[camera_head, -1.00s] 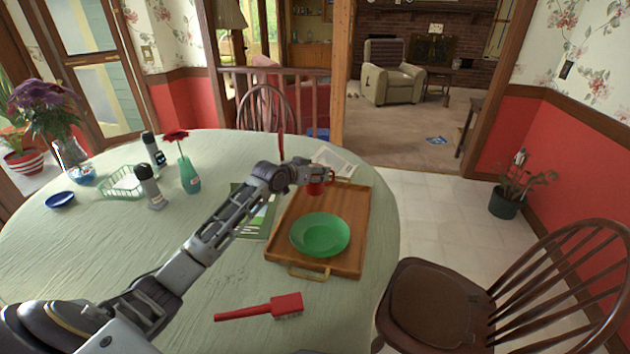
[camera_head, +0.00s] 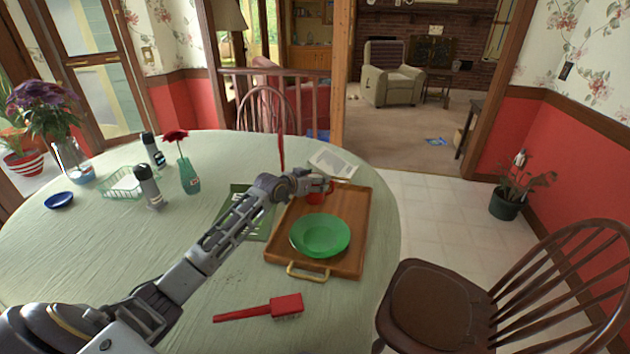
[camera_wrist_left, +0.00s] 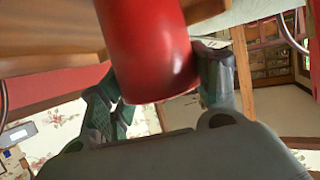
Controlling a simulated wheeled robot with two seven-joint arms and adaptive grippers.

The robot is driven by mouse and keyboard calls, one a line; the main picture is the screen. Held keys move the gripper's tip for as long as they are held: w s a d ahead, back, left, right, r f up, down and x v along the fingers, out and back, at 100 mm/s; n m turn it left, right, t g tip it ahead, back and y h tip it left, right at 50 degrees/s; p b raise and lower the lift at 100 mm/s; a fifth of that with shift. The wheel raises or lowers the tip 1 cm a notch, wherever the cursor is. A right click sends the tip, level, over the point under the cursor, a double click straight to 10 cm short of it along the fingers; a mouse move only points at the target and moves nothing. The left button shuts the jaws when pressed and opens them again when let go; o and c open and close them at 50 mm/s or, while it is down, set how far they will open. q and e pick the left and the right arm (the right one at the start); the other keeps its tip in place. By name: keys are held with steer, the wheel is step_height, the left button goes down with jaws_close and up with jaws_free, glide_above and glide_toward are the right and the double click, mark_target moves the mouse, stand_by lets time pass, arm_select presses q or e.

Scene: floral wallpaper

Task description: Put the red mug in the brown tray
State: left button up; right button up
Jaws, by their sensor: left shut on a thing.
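The red mug (camera_head: 316,198) is in my left gripper (camera_head: 320,185), over the far part of the brown tray (camera_head: 355,212). The gripper partly hides the mug in the head view. I cannot tell whether the mug's base touches the tray. In the left wrist view the red mug (camera_wrist_left: 148,45) fills the space between the two fingers of my left gripper (camera_wrist_left: 160,92), which is shut on it. A brown wooden surface beside the mug there looks like the tray (camera_wrist_left: 45,35). My right gripper is not in view.
A green bowl (camera_head: 320,236) sits on the tray's near half, close to the mug. A green mat (camera_head: 240,205) lies left of the tray, partly under my arm. A red brush (camera_head: 270,308) lies in front. A paper (camera_head: 335,162) lies behind the tray.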

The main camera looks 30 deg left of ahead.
arm_select(q)
steer(key=o, duration=1.2)
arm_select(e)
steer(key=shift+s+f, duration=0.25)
arm_select(q)
steer(key=shift+r, duration=0.1)
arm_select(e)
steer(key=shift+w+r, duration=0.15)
arm_select(q)
steer(key=shift+s, duration=0.2)
steer(key=shift+s+a+r, duration=0.15)
steer(key=shift+s+r, duration=0.05)
steer(key=shift+s, duration=0.25)
steer(key=p+v, duration=0.1)
steer(key=v, duration=0.9)
steer(key=shift+s+r+p, duration=0.25)
steer(key=shift+p, duration=0.05)
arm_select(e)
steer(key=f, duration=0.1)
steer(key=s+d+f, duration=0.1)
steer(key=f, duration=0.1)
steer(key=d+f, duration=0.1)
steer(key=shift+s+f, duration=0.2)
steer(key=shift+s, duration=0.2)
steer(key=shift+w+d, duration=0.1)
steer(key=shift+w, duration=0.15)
